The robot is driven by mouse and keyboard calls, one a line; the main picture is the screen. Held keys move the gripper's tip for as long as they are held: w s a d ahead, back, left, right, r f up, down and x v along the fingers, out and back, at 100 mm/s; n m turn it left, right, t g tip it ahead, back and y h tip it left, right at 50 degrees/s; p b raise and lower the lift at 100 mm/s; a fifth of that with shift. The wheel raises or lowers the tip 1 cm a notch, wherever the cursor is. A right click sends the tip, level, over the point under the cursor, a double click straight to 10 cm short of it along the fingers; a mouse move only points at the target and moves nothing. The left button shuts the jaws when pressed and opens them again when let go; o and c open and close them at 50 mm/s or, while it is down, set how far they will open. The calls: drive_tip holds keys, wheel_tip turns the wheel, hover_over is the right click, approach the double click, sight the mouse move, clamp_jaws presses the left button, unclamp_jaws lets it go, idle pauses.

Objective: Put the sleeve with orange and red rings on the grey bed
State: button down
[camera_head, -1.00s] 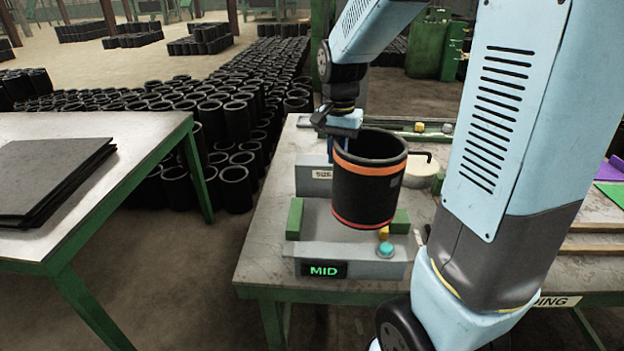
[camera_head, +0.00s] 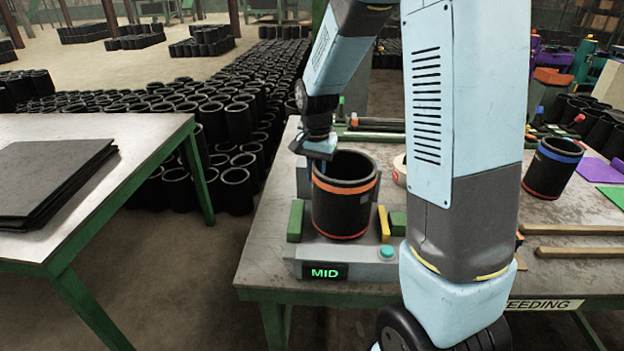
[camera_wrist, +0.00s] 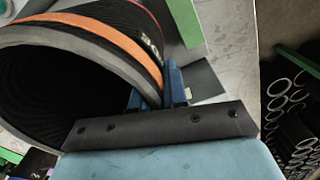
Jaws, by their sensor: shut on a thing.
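The black sleeve with an orange ring near its top and a red ring at its base (camera_head: 345,200) is upright at the grey bed (camera_head: 350,252), between its green side blocks. Its lower end is at the bed's surface; I cannot tell whether it touches. My gripper (camera_head: 322,158) is shut on the sleeve's upper rim at its left side. In the wrist view the blue fingers (camera_wrist: 158,92) pinch the wall of the sleeve (camera_wrist: 85,60), one inside and one outside. The bed's front display (camera_head: 325,271) reads MID.
Another sleeve, with blue and red rings (camera_head: 552,168), stands at the right of the bench (camera_head: 262,235). A yellow piece (camera_head: 384,223) and a teal button (camera_head: 387,252) are at the bed's right. Wooden strips (camera_head: 575,229) and purple and green sheets lie farther right.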

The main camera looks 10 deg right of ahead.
drive_tip(key=shift+f, duration=0.95)
drive_tip(key=c, duration=1.1)
unclamp_jaws()
drive_tip(key=shift+c, duration=0.2)
